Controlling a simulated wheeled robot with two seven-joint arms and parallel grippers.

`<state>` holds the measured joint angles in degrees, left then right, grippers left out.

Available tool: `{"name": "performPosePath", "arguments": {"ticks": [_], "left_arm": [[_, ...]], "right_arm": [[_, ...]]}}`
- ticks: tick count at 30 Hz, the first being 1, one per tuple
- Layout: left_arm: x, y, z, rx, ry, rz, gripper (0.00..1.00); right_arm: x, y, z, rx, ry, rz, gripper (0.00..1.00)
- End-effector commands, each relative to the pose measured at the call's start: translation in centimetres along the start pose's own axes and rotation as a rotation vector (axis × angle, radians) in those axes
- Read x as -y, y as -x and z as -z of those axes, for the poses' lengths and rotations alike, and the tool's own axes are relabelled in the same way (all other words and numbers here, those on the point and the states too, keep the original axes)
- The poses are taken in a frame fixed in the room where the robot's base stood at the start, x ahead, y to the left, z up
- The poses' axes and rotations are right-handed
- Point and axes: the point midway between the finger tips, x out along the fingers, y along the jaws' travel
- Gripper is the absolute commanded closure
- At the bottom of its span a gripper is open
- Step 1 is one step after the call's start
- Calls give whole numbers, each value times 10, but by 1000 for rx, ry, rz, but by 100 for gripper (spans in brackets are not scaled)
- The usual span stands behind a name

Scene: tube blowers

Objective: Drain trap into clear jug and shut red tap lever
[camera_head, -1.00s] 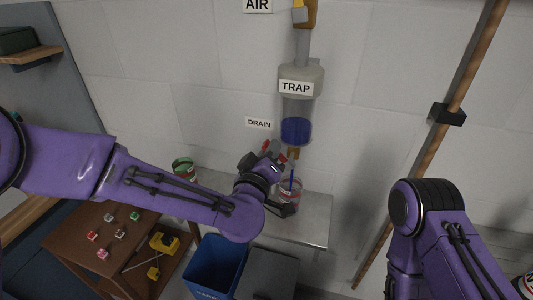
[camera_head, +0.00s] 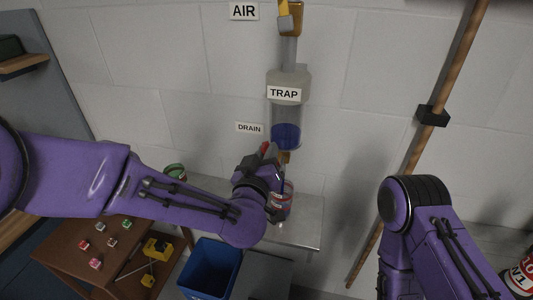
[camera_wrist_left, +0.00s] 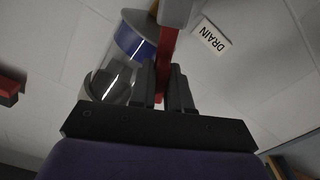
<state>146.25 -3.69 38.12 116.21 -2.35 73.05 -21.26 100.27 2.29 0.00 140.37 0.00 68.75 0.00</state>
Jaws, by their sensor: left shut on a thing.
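The trap (camera_head: 289,110) hangs on the wall with dark blue liquid in its clear bowl. A brass tap (camera_head: 284,157) is under it. The red tap lever (camera_head: 265,148) shows beside my left gripper (camera_head: 272,166). In the left wrist view, the lever (camera_wrist_left: 167,50) lies between the fingertips of my left gripper (camera_wrist_left: 164,82), which is shut on it. The clear jug (camera_head: 285,200) stands below the tap, with reddish marks, partly hidden by my gripper. Its liquid level is unclear. My right arm shows at the right, but its gripper is out of view.
The jug is on a grey metal shelf (camera_head: 302,230). A green can (camera_head: 175,172) stands left of it. A blue bin (camera_head: 209,268) is below. A brown table (camera_head: 75,255) holds small colored blocks and yellow tools. A brown pole (camera_head: 425,135) stands at the right.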

Motion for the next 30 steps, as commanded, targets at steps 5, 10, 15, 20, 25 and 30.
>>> {"name": "performPosePath", "arguments": {"ticks": [5,10,15,20,25,30], "left_arm": [[0,-1,2,-5,2,0,70],[0,0,1,-3,2,0,62],[0,2,0,-2,2,-1,62],[1,27,-3,-3,0,-3,62],[1,69,-2,-4,2,-2,62],[0,97,0,-4,3,-1,62]], "right_arm": [[0,0,0,0,0,0,57],[0,0,0,0,0,0,57],[0,-1,-1,0,0,0,57],[1,-14,-6,0,0,0,57],[2,-27,-11,0,0,0,57],[3,-33,-14,0,0,0,57]]}}
